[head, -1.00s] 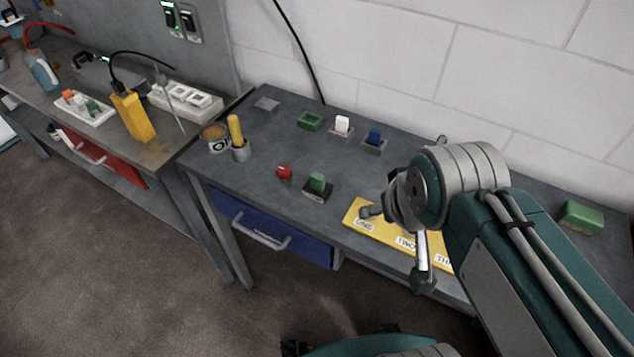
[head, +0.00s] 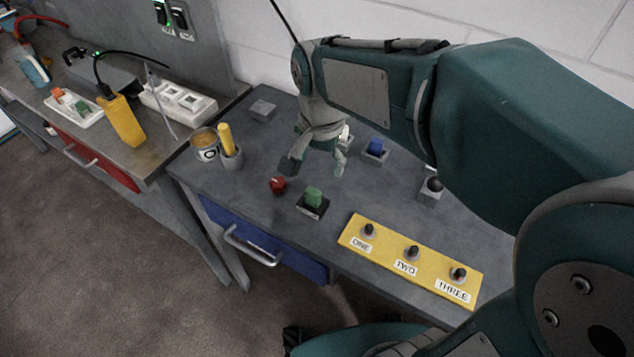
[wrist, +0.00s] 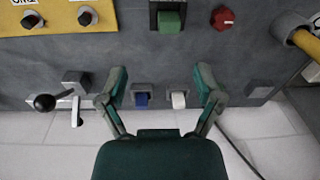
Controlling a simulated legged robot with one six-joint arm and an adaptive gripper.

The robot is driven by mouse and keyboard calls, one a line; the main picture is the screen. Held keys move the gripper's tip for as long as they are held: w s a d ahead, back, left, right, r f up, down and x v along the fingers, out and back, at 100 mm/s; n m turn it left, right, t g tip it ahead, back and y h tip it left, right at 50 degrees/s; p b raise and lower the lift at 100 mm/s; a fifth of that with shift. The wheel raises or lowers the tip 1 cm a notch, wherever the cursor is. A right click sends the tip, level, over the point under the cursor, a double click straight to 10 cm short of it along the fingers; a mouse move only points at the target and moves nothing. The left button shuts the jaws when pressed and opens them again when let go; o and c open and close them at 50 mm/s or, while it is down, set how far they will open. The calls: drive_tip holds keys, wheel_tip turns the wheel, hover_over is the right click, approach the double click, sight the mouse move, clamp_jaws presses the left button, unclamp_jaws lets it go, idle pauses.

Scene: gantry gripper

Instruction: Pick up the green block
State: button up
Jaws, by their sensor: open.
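A green block (head: 313,195) stands on a black base (head: 313,211) near the front edge of the grey table. It also shows at the top of the wrist view (wrist: 169,21). My gripper (head: 316,166) is open and empty above the table, pointing down. In the head view it appears just behind the green block. In the wrist view my fingertips (wrist: 162,78) are spread wide apart, with bare table between them and the green block beyond. Nothing is between the fingers.
A red knob (head: 277,185) sits left of the block. A yellow panel (head: 386,260) with black knobs lies to the right. A blue block (head: 376,147) and a white block (wrist: 179,99) stand at the back. A can (head: 206,146) and yellow-topped holder (head: 229,153) are at left.

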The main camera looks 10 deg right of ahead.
sight(313, 191)
drive_tip(key=shift+w+a+f+m+g, duration=0.35)
drive_tip(key=shift+w+a+f, duration=0.35)
drive_tip(key=shift+w, duration=0.25)
drive_tip(key=shift+a+f, duration=0.1)
drive_tip(key=shift+f, duration=0.2)
drive_tip(key=f, duration=1)
drive_tip(key=shift+s+d, duration=0.15)
drive_tip(key=shift+d, duration=0.05)
drive_tip(key=c, duration=1.2)
